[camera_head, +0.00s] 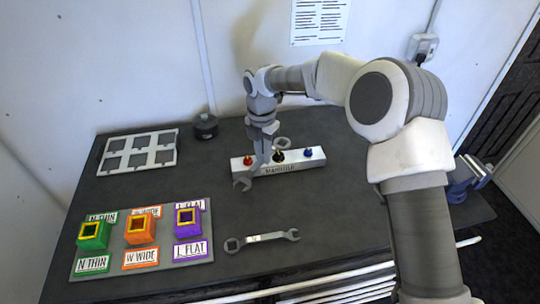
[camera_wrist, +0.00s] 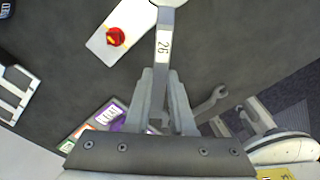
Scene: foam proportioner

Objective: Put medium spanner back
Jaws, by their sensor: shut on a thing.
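My gripper (camera_head: 263,160) is shut on a grey spanner (camera_head: 243,183) above the table, in front of the white manifold block. In the wrist view the spanner (camera_wrist: 162,45) passes between the fingers of my gripper (camera_wrist: 164,75) and carries a white label that seems to read 26. Its far end runs out of the top of that view. A second grey spanner (camera_head: 265,239) lies flat near the front of the table. One end of this second spanner (camera_wrist: 213,103) shows right of the fingers in the wrist view. I cannot tell by size which is medium.
The manifold block (camera_head: 310,160) has red, black and blue knobs. A tray (camera_head: 140,257) holds green, orange and purple blocks at the front left. A panel with several square recesses (camera_head: 137,152) and a black round object (camera_head: 205,126) lie behind. A blue vise (camera_head: 468,178) stands right.

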